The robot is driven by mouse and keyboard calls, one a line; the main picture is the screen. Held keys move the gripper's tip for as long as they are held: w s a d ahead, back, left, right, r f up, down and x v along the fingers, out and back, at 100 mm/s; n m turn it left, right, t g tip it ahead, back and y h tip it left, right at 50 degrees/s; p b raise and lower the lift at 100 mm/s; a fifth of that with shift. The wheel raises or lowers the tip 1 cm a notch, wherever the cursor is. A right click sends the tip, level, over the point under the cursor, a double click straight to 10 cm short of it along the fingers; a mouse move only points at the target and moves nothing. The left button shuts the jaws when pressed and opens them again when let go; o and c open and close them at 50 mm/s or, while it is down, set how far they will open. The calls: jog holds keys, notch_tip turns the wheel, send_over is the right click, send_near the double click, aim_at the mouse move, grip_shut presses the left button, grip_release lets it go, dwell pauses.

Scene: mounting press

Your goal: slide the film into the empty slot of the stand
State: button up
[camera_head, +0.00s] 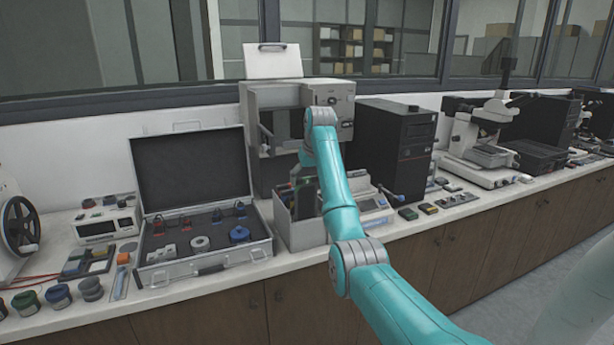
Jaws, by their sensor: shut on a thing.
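My teal arm reaches up across the view, and its wrist bends down behind the forearm, in front of the grey press (258,97). My gripper is mostly hidden there, and I cannot make out its fingertips or what is between them. Below the wrist is an open grey box (300,236) with dark and green upright pieces (284,188) in it. I cannot tell whether any of them belong to my gripper. I cannot pick out the film, the stand or its empty slot.
An open case (205,266) with small parts lies left of the box. A blue-and-white balance (372,203) and a black computer tower (395,148) stand to the right. Microscopes (480,135) are farther right. A meter (106,226) and small jars (58,296) crowd the left bench.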

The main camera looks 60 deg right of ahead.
aim_at(306, 202)
jog(key=shift+f, duration=3.95)
jog(key=o, duration=1.4)
jog(key=shift+o, duration=0.2)
jog(key=v, duration=1.2)
